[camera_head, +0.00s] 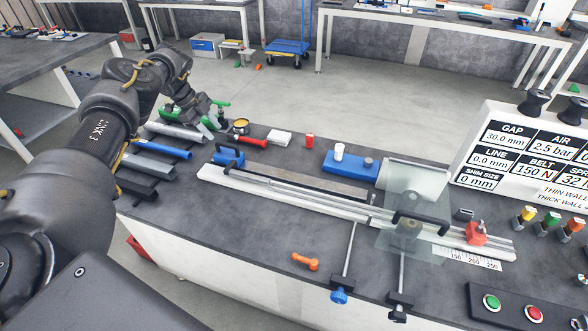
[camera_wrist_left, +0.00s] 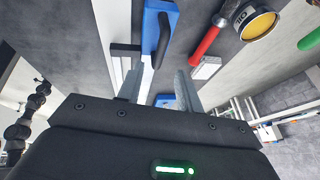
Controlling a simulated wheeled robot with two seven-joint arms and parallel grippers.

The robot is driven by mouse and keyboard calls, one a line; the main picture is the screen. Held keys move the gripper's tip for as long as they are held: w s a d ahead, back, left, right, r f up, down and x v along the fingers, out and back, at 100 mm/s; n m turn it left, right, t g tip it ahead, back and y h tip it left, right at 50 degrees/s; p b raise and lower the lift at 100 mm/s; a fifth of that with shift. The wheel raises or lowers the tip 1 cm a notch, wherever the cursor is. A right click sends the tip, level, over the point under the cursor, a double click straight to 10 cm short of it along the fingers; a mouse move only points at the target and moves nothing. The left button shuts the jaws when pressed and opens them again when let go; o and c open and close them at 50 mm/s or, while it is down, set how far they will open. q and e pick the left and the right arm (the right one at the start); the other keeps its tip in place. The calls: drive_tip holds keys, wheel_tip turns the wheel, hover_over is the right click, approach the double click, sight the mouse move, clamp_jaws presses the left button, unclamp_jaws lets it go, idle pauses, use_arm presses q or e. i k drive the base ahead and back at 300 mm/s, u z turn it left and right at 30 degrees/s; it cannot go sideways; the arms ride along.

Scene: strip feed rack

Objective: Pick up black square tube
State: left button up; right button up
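The black square tube (camera_head: 137,184) lies at the near left of the bench, nearest to me in a row of tubes, partly hidden by my left arm. Beside it lie a grey tube (camera_head: 148,165), a blue tube (camera_head: 162,149) and a light grey tube (camera_head: 175,131). My left gripper (camera_head: 208,119) is above the far end of the row, well away from the black tube. In the left wrist view its two fingers (camera_wrist_left: 160,88) stand apart with nothing held between them. I cannot make out the black tube there. My right gripper is not in view.
A long white rail (camera_head: 285,195) with a blue black-handled block (camera_head: 228,157) and a clear guard (camera_head: 412,205) fills the middle. A red-handled tool (camera_head: 250,140), a yellow-topped gauge (camera_head: 240,126) and a red cylinder (camera_head: 309,141) lie behind it. An orange part (camera_head: 304,261) lies in front.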

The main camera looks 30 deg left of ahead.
sight(145, 192)
drive_tip(key=k, duration=1)
